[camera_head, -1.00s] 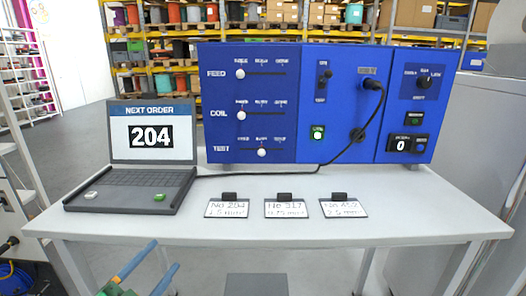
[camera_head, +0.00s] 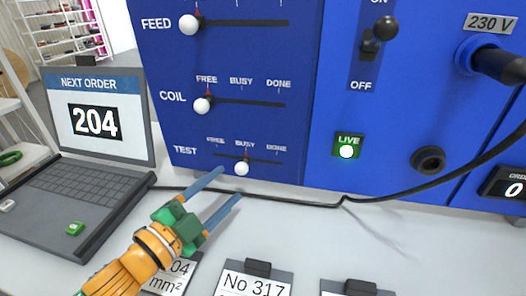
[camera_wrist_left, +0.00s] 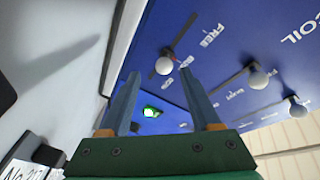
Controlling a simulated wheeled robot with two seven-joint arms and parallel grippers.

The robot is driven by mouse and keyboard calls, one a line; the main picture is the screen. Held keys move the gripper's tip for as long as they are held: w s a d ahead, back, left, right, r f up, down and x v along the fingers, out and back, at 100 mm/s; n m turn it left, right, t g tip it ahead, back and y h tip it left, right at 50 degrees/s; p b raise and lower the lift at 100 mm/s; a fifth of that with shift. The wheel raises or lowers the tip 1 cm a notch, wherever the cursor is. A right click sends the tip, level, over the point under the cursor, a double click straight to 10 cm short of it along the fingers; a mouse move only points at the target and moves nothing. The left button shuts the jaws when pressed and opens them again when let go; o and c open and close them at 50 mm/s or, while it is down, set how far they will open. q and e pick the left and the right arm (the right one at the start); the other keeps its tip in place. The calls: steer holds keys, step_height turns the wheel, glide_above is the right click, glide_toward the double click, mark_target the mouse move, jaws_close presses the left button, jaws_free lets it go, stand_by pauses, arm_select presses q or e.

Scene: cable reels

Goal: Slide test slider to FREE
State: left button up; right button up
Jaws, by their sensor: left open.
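The test slider has a white round knob (camera_head: 241,169) on the lowest slot of the blue panel, at the BUSY mark. Its FREE mark is at the left end of the slot. My left gripper (camera_head: 229,184) is open, its two blue fingers pointing at the panel just below and left of the knob. In the left wrist view the test knob (camera_wrist_left: 164,66) shows between and just beyond the fingertips. Nothing is held, and I cannot tell whether a finger touches the knob. My right gripper is not in view.
The coil knob (camera_head: 202,105) is at FREE, with the feed knob (camera_head: 189,25) above. A laptop (camera_head: 100,120) showing 204 stands left. Label cards (camera_head: 253,284) lie on the table in front. A black cable (camera_head: 300,203) runs along the panel's foot. A green LIVE light (camera_head: 346,151) is lit.

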mark_target(237, 172)
arm_select(q)
steer(key=shift+w+d+r+p, duration=0.2)
steer(key=shift+w+r+p, duration=0.05)
steer(key=shift+w+p, duration=0.05)
steer(key=shift+w+d+r+p, duration=0.4)
steer(key=shift+w+p, duration=0.15)
steer(key=shift+p, duration=0.1)
steer(key=x, duration=0.3)
steer(key=shift+f, duration=0.35)
steer(key=shift+w+d+f, duration=0.1)
steer(key=shift+d, duration=0.05)
steer(key=shift+s+a, duration=0.2)
steer(key=shift+s, duration=0.05)
steer(key=c, duration=0.7)
jaws_close()
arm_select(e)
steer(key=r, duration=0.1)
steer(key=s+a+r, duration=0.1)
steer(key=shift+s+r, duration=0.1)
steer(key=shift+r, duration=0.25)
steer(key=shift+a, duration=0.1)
